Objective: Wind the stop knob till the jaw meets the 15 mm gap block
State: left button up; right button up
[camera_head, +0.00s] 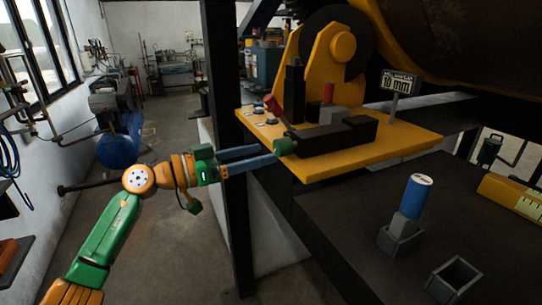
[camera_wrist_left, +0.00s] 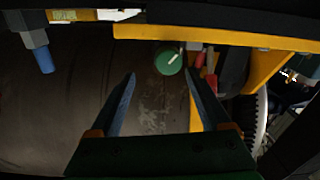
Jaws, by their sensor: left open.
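The green stop knob (camera_head: 285,147) sits at the near left end of a dark block (camera_head: 335,137) on a yellow plate (camera_head: 400,147). In the left wrist view the knob (camera_wrist_left: 168,61) has a pale line on its face and lies just beyond the fingertips, between them. My left gripper (camera_head: 268,156) is open and empty, pointing at the knob. A grey block with a red grip (camera_head: 328,92) stands on the plate behind the dark block. A blue-gripped block (camera_head: 414,196) stands in a grey holder. I cannot read a size on either. My right gripper is not in view.
A sign (camera_head: 400,83) on the plate appears to read 10 mm. An empty grey holder (camera_head: 454,280) stands on the dark bench (camera_head: 350,225). A dark post (camera_head: 228,215) rises beside my left gripper.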

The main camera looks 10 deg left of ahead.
aim_at(276, 148)
pick_arm(q)
jog(key=shift+w+d+r+p, duration=0.15)
jog(key=shift+d+r+p, duration=0.1)
jog(key=shift+r+p, duration=0.1)
jog(key=w+d, duration=0.1)
jog(key=w+d+p, duration=0.1)
jog(key=w, duration=0.1)
jog(key=w+d+f+p, duration=0.1)
jog(key=w, duration=0.1)
jog(key=shift+w+d, duration=0.2)
jog(key=shift+d, duration=0.5)
jog(key=shift+s+r, duration=0.1)
jog(key=shift+s, duration=0.25)
jog(key=shift+w+a, duration=0.1)
jog(key=shift+a, duration=0.05)
jog(key=c, duration=0.6)
grip_shut()
